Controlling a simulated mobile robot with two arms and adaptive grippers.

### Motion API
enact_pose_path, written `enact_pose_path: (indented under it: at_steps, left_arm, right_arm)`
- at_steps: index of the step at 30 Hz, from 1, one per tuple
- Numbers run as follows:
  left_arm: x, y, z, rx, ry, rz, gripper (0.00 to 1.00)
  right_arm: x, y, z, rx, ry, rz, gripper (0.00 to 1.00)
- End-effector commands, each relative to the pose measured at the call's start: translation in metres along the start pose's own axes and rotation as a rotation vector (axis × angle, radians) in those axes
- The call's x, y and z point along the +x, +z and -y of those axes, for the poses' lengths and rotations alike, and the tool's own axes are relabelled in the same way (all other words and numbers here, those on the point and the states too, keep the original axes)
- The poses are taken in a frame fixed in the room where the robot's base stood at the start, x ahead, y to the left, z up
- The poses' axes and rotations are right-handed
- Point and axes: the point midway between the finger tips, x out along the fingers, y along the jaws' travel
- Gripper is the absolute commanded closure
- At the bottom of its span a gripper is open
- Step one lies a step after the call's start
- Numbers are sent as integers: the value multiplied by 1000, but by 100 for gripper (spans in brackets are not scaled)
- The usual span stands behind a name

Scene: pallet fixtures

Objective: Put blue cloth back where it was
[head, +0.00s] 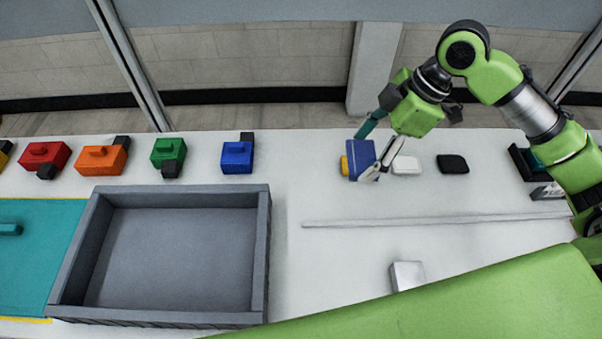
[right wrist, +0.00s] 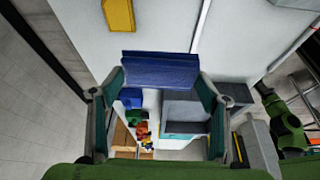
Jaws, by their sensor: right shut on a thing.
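The blue cloth (head: 359,160) is a folded, block-like piece at the back of the white table, right of the grey tray. My right gripper (head: 367,155) is shut on it. In the right wrist view the blue cloth (right wrist: 160,72) spans between the two fingertips, its far edge sticking out past them. A yellow block (head: 344,166) shows close by the cloth's left side; the right wrist view shows it (right wrist: 118,15) apart from the cloth. I cannot tell whether the cloth touches the table. My left gripper is not in view.
A white block (head: 407,165) and a black block (head: 453,164) lie right of the cloth. A thin pale strip (head: 430,220) crosses the table in front. The grey tray (head: 262,250) is empty. Red, orange, green and blue (head: 237,157) blocks line the back left.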

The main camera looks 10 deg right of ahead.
Motion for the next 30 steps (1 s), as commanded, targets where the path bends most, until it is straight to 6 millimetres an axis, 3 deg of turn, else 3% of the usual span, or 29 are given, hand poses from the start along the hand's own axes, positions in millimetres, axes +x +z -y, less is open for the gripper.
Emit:
enact_pose_path:
  at_steps: [5, 15, 21, 30]
  left_arm:
    - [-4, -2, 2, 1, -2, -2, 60]
    - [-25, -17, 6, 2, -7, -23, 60]
    - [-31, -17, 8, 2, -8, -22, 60]
    - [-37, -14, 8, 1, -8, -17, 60]
  right_arm:
    - [4, -14, -6, -43, -21, -4, 51]
    - [65, -67, -43, -40, -22, 0, 51]
    - [110, -74, -56, -38, -21, 1, 51]
    - [139, -78, -64, -37, -20, 3, 51]
